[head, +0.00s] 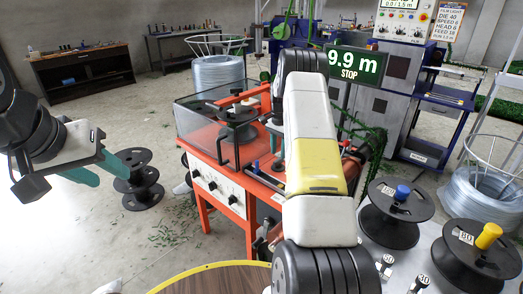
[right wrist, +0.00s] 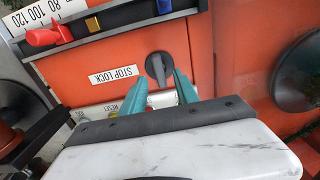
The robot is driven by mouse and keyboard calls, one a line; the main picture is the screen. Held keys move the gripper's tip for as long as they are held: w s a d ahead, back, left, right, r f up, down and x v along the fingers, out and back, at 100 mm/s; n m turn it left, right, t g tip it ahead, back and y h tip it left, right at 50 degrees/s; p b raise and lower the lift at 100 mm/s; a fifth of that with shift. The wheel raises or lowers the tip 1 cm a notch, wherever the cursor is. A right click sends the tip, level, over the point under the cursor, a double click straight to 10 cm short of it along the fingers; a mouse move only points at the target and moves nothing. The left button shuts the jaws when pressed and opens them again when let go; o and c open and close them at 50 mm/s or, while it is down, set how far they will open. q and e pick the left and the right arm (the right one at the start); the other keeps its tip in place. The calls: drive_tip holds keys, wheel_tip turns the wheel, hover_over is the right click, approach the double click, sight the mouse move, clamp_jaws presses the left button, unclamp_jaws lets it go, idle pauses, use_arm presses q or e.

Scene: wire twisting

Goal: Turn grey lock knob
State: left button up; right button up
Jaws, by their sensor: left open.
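The grey lock knob (right wrist: 159,66) shows in the right wrist view on an orange panel, beside a white label reading STOP LOCK (right wrist: 114,76). My right gripper (right wrist: 161,78) is open, its two teal fingers apart on either side of the knob's lower end. I cannot tell whether either finger touches the knob. In the head view my right arm hides the right gripper, and I cannot make out the knob. My left gripper (head: 104,168) is open and empty at the left, in front of black spools and away from the orange machine (head: 217,181).
Next to the knob are a RESET button area (right wrist: 97,112) and a red lever (right wrist: 52,36). A display reading 9.9 m STOP (head: 356,66) stands behind my right arm. Black spools (head: 397,212) are at the right. A round wooden table (head: 215,281) is in front.

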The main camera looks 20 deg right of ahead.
sight(279, 159)
drive_tip(key=shift+f, duration=1.9)
clamp_jaws()
